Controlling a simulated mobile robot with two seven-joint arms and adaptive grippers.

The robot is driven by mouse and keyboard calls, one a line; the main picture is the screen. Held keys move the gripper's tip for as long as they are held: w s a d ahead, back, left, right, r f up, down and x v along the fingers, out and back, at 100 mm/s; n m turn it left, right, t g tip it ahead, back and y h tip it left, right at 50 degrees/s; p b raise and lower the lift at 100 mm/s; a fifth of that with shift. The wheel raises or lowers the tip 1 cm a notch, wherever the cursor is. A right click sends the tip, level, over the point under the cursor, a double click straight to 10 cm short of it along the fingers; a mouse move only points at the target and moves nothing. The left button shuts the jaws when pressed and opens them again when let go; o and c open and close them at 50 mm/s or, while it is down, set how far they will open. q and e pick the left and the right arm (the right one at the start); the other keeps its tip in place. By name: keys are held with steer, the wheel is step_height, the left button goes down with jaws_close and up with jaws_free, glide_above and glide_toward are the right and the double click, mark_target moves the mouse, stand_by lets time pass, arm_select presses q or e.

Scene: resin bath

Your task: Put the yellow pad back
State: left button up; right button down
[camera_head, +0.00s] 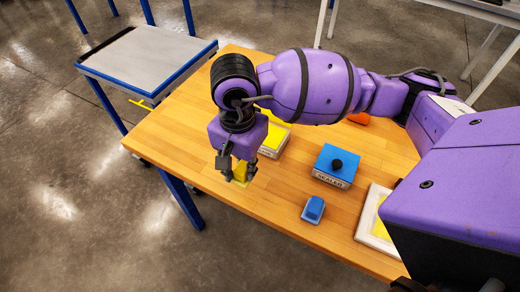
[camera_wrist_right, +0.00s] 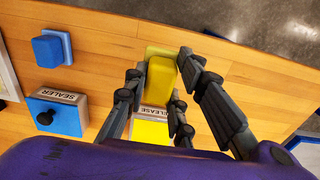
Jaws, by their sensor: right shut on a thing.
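The yellow pad (camera_head: 241,172) is a small block with a raised grip on a flat base. My right gripper (camera_head: 238,174) is shut on it near the table's left front edge. In the right wrist view the pad (camera_wrist_right: 160,76) sits between the fingers (camera_wrist_right: 160,85), base away from me. I cannot tell whether its base touches the table. Just behind it stands a white box labelled RELEASE with a yellow top (camera_head: 274,137); it also shows in the right wrist view (camera_wrist_right: 150,131), partly hidden by the fingers. My left gripper is not in view.
On the wooden table (camera_head: 270,196) stand a blue-topped SEALER box (camera_head: 335,163) with a black knob, a blue pad (camera_head: 314,208) and a white-framed tray (camera_head: 366,228) with yellow inside. An orange thing (camera_head: 359,118) lies behind. A grey-topped blue stand (camera_head: 150,58) is beyond the left edge.

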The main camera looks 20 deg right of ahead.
mark_target(241, 165)
steer(key=shift+w+d+f, duration=0.15)
steer(key=shift+w+f, duration=0.9)
steer(key=shift+f, duration=0.2)
steer(key=shift+w+d+f, duration=0.15)
steer(key=shift+w+f, duration=0.4)
steer(key=shift+f, duration=0.15)
step_height(241, 165, down, 3)
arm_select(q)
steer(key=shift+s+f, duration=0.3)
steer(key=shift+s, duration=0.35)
arm_select(e)
steer(key=shift+f, duration=0.2)
steer(key=c, duration=1.7)
jaws_free()
steer(key=shift+o, duration=1.1)
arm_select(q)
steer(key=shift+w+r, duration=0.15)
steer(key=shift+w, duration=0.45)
